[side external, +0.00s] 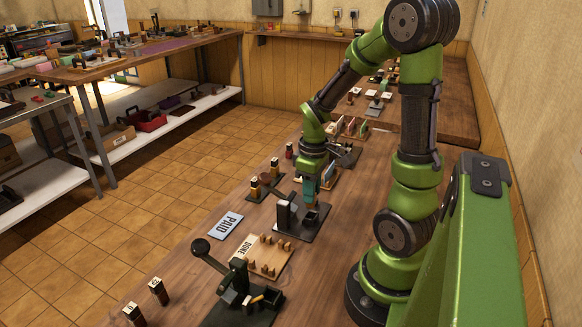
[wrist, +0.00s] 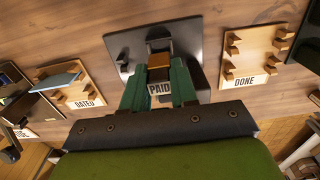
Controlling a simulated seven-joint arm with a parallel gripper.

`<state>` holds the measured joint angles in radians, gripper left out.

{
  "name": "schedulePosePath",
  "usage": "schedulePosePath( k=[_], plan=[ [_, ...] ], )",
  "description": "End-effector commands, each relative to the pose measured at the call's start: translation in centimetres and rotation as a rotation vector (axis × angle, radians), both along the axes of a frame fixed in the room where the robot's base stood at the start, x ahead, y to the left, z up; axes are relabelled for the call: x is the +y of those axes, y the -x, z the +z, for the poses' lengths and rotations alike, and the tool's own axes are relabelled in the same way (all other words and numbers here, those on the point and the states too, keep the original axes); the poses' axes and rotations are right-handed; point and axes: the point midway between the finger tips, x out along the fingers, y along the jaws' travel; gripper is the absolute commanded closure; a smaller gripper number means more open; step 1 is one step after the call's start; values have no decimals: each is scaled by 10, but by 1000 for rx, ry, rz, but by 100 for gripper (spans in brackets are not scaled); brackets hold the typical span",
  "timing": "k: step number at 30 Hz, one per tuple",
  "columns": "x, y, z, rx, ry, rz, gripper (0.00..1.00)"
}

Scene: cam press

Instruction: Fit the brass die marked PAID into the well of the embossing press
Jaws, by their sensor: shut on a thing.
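My gripper (wrist: 160,88) is shut on the brass die marked PAID (wrist: 160,89), with its label facing the wrist camera and a green finger on each side. In the side view my gripper (side external: 310,193) points down right over the embossing press (side external: 286,216), and the die is mostly hidden by the fingers. The press's dark base plate (wrist: 122,44) shows beyond the fingers in the wrist view. The well is hidden behind the die and fingers, so I cannot tell whether the die is above it or partly in it.
A wooden DONE rack (side external: 268,257) with pegs stands nearer the camera, beside a blue PAID card (side external: 226,224). A second lever press (side external: 240,290) stands in front. A DATED rack (wrist: 85,88) lies left in the wrist view. Dark-handled stamps (side external: 158,291) stand at the bench edge.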

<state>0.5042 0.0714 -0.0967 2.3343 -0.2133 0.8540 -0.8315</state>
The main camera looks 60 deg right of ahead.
Motion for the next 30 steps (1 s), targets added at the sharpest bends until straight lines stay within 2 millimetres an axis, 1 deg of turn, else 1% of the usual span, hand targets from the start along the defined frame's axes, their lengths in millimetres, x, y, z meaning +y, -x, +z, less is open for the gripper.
schedulePosePath(
  k=[3,9,30],
  plan=[
    [0,0,-10,2,-2,0,100],
    [0,0,-18,0,0,-1,100],
    [0,0,-20,-1,0,-1,100]
  ],
)
